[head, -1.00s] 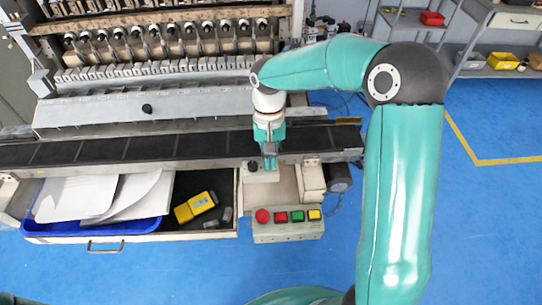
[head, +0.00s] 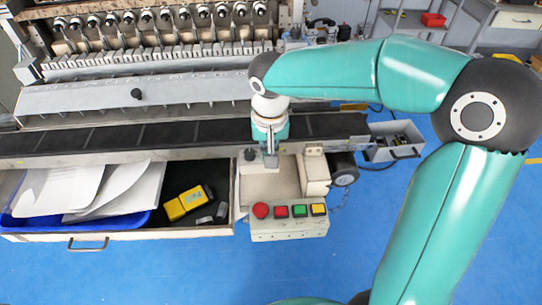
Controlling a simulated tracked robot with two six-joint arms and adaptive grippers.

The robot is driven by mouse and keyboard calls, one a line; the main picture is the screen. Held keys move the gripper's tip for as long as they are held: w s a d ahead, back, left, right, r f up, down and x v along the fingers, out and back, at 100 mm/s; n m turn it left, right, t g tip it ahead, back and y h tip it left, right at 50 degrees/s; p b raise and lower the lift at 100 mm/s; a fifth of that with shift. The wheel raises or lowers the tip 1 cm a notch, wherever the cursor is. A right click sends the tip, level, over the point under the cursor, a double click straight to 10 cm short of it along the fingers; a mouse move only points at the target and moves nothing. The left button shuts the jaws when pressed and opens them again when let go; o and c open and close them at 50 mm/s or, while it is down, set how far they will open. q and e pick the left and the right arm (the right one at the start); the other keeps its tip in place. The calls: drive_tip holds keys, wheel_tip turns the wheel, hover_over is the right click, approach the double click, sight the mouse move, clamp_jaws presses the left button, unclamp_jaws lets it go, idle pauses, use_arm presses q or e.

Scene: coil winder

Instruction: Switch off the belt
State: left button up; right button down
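The belt (head: 110,138) is a long black conveyor running across the machine's front in the head view. A pale box in front of it carries a small dark knob (head: 250,154). My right gripper (head: 270,162) points down just right of the knob, above the pale box. Whether it touches anything is unclear. Its fingers are too small and overlapped to judge their opening. My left gripper is not in view.
A grey open box (head: 395,148) sits at the belt's right end. The blue floor in front is clear.

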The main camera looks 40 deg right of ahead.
drive_tip(key=shift+f, duration=0.35)
drive_tip(key=shift+w+d+r, duration=0.1)
drive_tip(key=shift+w+d, duration=0.1)
drive_tip(key=shift+d, duration=0.05)
drive_tip(key=shift+w+d, duration=0.1)
drive_tip(key=shift+w, duration=0.1)
drive_tip(key=shift+p, duration=0.3)
drive_tip(key=shift+w+r+p, duration=0.1)
drive_tip(key=shift+r+p, duration=0.25)
drive_tip(key=shift+r, duration=0.1)
drive_tip(key=r+p, duration=0.2)
drive_tip(key=r, duration=0.1)
drive_tip(key=r+p, duration=0.1)
drive_tip(key=shift+s+a+r, duration=0.25)
drive_tip(key=shift+s, duration=0.05)
wheel_tip(320, 180, up, 9)
drive_tip(key=s, duration=0.1)
drive_tip(key=shift+a+b, duration=0.3)
drive_tip(key=shift+b, duration=0.05)
